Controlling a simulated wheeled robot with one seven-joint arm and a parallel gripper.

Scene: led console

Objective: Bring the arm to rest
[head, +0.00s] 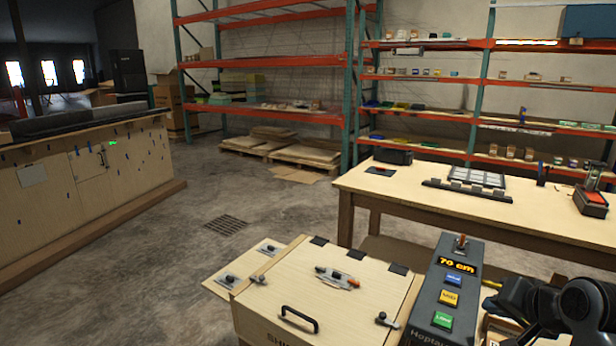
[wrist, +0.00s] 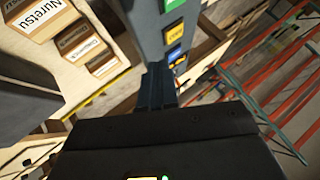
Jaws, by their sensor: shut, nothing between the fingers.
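My arm (head: 578,308) is dark and folded at the lower right of the head view, just right of the grey console (head: 445,290). The console has a lit display (head: 457,264) reading "70 cm", a switch on top and blue, yellow and green buttons. In the wrist view my gripper (wrist: 158,82) is shut and empty, seen as a dark narrow shape in front of its black body. The console (wrist: 150,35) shows behind it with its coloured buttons. I cannot tell whether the gripper touches the console. The fingertips are not clear in the head view.
A wooden box with a black handle (head: 300,319) stands left of the console. A wooden workbench (head: 400,185) with devices is behind. Labelled wooden blocks (wrist: 45,18) show in the wrist view. Shelving racks line the wall. Concrete floor (head: 150,260) is open at left.

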